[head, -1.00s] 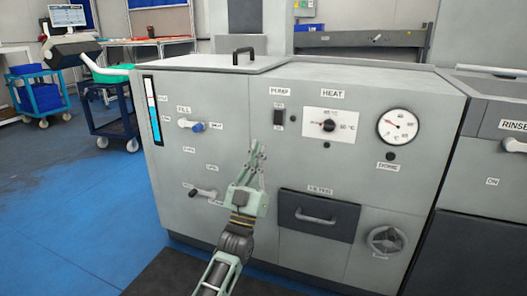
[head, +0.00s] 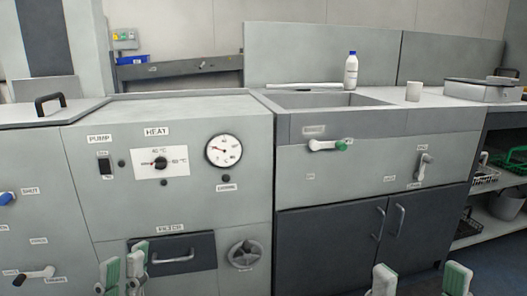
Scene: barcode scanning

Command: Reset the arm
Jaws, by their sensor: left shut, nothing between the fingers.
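My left gripper (head: 124,268) shows at the bottom edge, left of centre, in front of the grey machine (head: 255,120). Its fingers have pale green pads; they are shut with nothing between them. My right gripper (head: 420,281) shows at the bottom edge, right of centre. Its two fingers stand wide apart and nothing shows between them. Both arms and the lower parts of both grippers are out of frame.
The machine front carries a dial gauge (head: 224,150), a heat knob (head: 160,163), a dark drawer (head: 172,256) and a handwheel (head: 245,254). A sink unit (head: 372,165) stands to the right, with a white bottle (head: 351,72) and a cup (head: 413,91) on top.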

